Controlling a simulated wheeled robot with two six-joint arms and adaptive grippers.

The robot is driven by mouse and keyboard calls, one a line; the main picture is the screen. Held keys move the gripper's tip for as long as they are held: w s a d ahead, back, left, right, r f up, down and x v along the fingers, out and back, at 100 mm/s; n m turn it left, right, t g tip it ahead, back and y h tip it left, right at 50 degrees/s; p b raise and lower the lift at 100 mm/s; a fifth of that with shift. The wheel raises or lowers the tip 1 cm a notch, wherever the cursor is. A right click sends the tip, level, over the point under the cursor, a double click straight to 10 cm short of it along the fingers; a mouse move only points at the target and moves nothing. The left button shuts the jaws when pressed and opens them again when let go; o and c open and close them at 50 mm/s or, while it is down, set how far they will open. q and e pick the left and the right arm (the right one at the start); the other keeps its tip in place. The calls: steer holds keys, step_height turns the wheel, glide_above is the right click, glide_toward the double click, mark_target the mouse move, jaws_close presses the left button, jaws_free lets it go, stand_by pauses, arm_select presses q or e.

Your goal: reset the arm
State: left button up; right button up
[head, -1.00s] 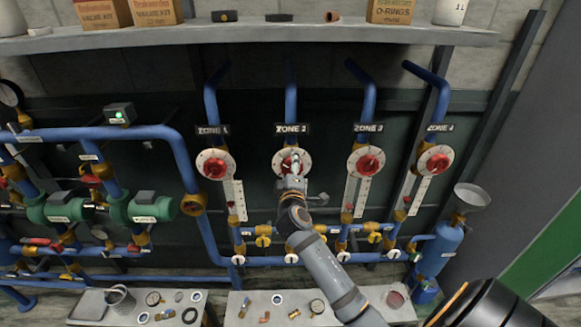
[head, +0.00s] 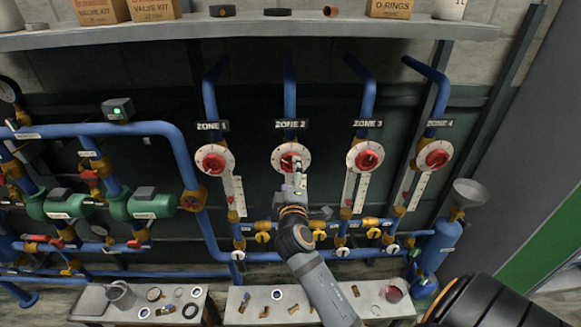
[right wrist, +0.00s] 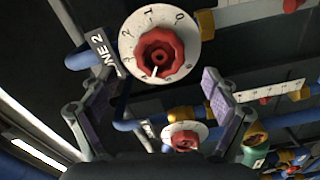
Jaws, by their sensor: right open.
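My right gripper (head: 295,174) is open in front of the zone 2 dial. In the right wrist view its two fingers (right wrist: 157,88) stand wide apart with nothing between them, and the red zone 2 knob (right wrist: 160,52) sits beyond the tips, apart from them. In the head view the gripper partly covers the lower part of the white zone 2 dial (head: 280,152). The ZONE 2 sign (head: 291,124) hangs above it. My left gripper is out of view.
Similar red-knobbed dials stand at zone 1 (head: 211,161), zone 3 (head: 366,158) and zone 4 (head: 435,159). Blue pipes with yellow-handled valves run below. A shelf (head: 250,35) overhangs the dials. Low benches (head: 237,300) hold small parts. A blue cylinder (head: 440,243) stands right.

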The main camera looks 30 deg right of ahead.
steer(key=shift+s+a, duration=0.3)
steer(key=shift+s, duration=0.15)
steer(key=shift+d, duration=0.1)
steer(key=a+f+g+y+b, duration=0.1)
steer(key=a+f+g+y, duration=0.1)
steer(key=f, duration=1)
steer(key=a+f+g+y+b, duration=0.1)
steer(key=f+y, duration=0.1)
steer(key=f, duration=1)
steer(key=s+a+f+m+g+y, duration=0.15)
steer(key=s+f, duration=0.25)
steer(key=f, duration=0.6)
steer(key=s+a+f+g+y, duration=0.1)
steer(key=s+f+g, duration=0.3)
steer(key=f, duration=0.7)
steer(key=s+f+m+g, duration=0.2)
steer(key=s+f, duration=0.5)
steer(key=s, duration=0.4)
steer(key=s+f+m+g+y+b, duration=0.1)
steer(key=s+f+m, duration=0.1)
steer(key=s+f, duration=0.5)
steer(key=s+f+m+g+y+b, duration=0.1)
steer(key=s+f, duration=0.7)
steer(key=s, duration=0.9)
steer(key=shift+s+d+m+g, duration=0.15)
steer(key=shift+d+m+g, duration=0.15)
steer(key=shift+m+g, duration=0.55)
